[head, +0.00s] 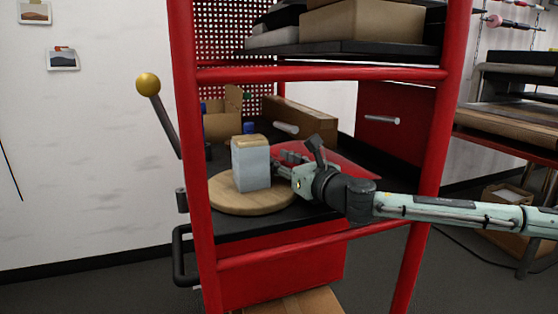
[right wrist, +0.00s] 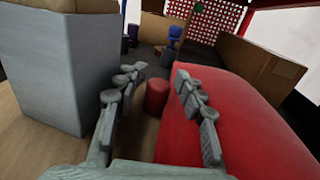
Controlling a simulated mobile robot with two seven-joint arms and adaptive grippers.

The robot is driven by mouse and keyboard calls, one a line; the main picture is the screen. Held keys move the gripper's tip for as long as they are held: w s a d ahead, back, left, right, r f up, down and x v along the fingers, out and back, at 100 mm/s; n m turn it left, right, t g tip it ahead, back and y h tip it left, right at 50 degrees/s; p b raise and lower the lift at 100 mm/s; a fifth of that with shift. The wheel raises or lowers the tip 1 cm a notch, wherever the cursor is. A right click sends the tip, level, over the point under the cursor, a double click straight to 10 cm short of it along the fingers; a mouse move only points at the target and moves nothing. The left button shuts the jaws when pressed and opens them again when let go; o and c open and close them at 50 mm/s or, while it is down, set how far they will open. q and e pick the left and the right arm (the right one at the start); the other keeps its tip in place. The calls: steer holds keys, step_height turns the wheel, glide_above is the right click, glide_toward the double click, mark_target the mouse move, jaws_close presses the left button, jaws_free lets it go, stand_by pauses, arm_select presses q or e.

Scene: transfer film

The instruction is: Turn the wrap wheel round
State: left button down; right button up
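The wrap wheel (head: 235,207) is a round wooden disc lying flat on a black shelf inside a red frame. A grey block (head: 251,170) with a tan top stands on it. My right gripper (head: 283,163) reaches in from the right, just right of the block. In the right wrist view my right gripper (right wrist: 156,76) is open, its two fingers apart. A short red peg (right wrist: 157,96) shows between the fingers, with no clear contact. The wheel's wood (right wrist: 25,145) and the block (right wrist: 55,70) are at the left there. My left gripper is out of view.
A smooth red sheet or panel (right wrist: 235,130) lies close to the right finger. Cardboard boxes (head: 305,118) stand behind the wheel. Red posts (head: 190,130) and a crossbar (head: 300,244) frame the shelf. A yellow-knobbed lever (head: 148,85) sticks out at the left.

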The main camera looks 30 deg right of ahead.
steer(key=shift+s+f, duration=0.15)
steer(key=shift+s, duration=0.35)
steer(key=s, duration=1.1)
steer(key=shift+d, duration=0.4)
